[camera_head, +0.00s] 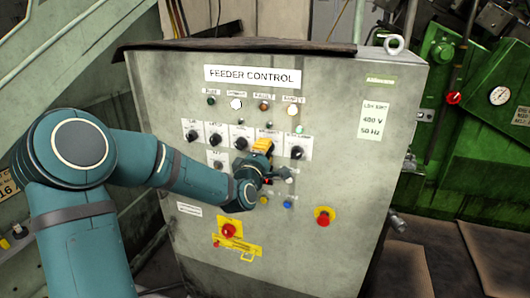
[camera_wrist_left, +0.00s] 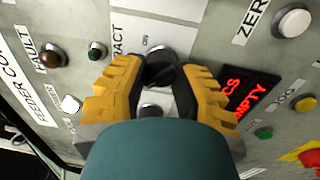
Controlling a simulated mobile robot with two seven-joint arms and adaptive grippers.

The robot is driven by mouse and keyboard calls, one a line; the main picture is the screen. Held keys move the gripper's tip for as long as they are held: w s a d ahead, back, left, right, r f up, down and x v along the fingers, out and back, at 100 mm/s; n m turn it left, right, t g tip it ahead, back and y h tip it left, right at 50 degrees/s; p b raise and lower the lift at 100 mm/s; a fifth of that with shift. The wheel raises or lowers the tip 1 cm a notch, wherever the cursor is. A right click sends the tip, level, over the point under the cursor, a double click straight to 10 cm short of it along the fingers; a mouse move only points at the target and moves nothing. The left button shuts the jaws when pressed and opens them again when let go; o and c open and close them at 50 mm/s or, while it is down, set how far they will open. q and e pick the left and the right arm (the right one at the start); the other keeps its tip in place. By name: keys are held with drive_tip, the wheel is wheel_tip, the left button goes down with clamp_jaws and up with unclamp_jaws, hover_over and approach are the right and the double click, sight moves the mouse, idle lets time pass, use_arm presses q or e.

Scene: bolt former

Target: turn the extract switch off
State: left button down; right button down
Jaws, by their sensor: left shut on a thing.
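The extract switch is a black rotary knob (camera_wrist_left: 158,68) on a white plate; in the left wrist view part of its label, "RACT", and an "ON" mark show beside it. My left gripper (camera_wrist_left: 161,76) has its yellow fingers on both sides of the knob and is shut on it. In the head view the left gripper (camera_head: 262,148) is at the panel, in the row of black knobs, and covers the extract knob. Which position the knob points to is hard to tell. My right gripper is in neither view.
The grey feeder control cabinet (camera_head: 340,190) carries other black knobs (camera_head: 297,152) close on both sides. A red display (camera_wrist_left: 248,95) sits right of the fingers in the wrist view. A red emergency button (camera_head: 323,218) is lower right. Green machinery (camera_head: 460,130) stands at right.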

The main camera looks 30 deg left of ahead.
use_arm(q)
drive_tip(key=shift+r, duration=0.15)
drive_tip(key=c, duration=0.6)
unclamp_jaws()
drive_tip(key=shift+w+d, duration=0.1)
drive_tip(key=v, duration=1.2)
